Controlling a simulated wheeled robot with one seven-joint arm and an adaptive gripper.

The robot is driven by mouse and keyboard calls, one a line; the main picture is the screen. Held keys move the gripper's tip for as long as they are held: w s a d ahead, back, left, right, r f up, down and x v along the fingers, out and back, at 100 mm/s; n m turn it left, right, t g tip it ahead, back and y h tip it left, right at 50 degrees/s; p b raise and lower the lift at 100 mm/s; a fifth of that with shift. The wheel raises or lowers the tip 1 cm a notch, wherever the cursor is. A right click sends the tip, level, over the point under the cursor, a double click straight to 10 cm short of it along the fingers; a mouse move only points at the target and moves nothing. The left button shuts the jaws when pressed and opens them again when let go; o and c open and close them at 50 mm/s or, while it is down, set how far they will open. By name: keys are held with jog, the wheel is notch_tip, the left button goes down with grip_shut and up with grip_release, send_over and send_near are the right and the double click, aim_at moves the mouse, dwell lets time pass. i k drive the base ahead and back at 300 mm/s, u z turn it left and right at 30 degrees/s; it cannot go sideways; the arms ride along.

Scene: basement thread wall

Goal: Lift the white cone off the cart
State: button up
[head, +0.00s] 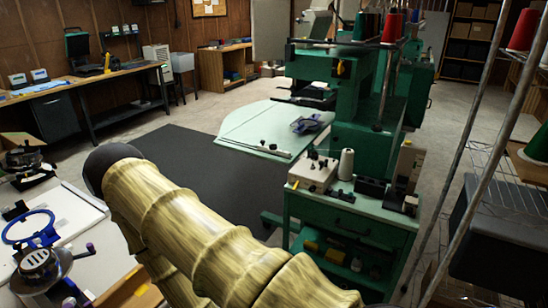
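The white cone (346,164) stands upright on the top of the green cart (345,228), right of the middle of the head view. It is just right of a pale box with dark knobs (313,171) and behind dark block-shaped items (370,187). My arm, with a ridged yellow-brown surface, crosses the lower left foreground, well apart from the cone. My gripper does not show in this view.
A large green machine (360,110) with a pale table (265,128) stands behind the cart. Metal poles (470,160) and a red-cone rack are at right. A cluttered white table (75,235) is at left. The dark mat (195,165) is clear.

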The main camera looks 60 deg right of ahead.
aim_at(345, 168)
jog(key=u, duration=0.55)
jog(key=k, duration=1.75)
jog(key=z, duration=1.6)
jog(key=i, duration=0.5)
jog(key=z, duration=0.05)
